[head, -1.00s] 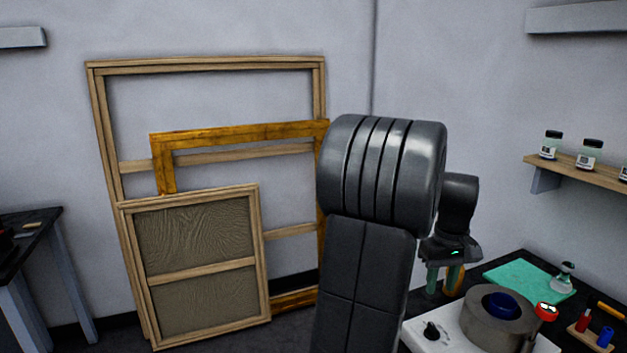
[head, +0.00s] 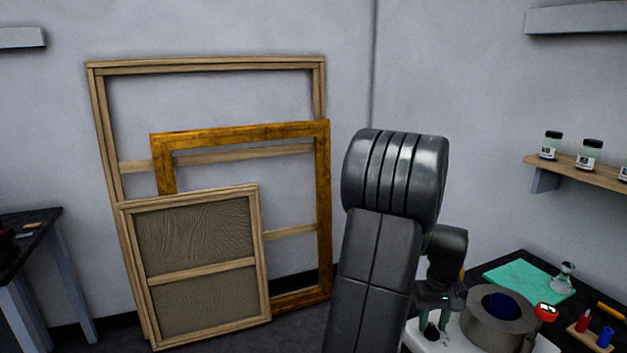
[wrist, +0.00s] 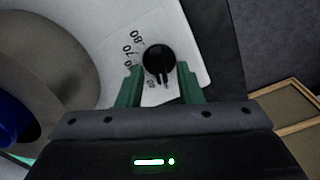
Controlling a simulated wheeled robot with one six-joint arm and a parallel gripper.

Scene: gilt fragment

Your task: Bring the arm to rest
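My gripper (wrist: 159,68) is open, its two green fingers apart with nothing held between them. In the wrist view a black knob (wrist: 159,60) shows at the fingertips, with a gap to each finger. The knob sits on a white panel (wrist: 188,25) with printed numbers such as 70 and 80. In the head view my gripper (head: 435,315) hangs low over the left part of the white unit (head: 468,343), by its knob (head: 430,332). My arm rises in front of the wall, bent at the elbow.
A grey pot (head: 485,327) with a blue inside stands on the white unit, close right of my gripper. A green mat (head: 525,278) lies on the black table behind. Frames (head: 322,215) lean on the wall at left. A jar shelf (head: 595,175) is at right.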

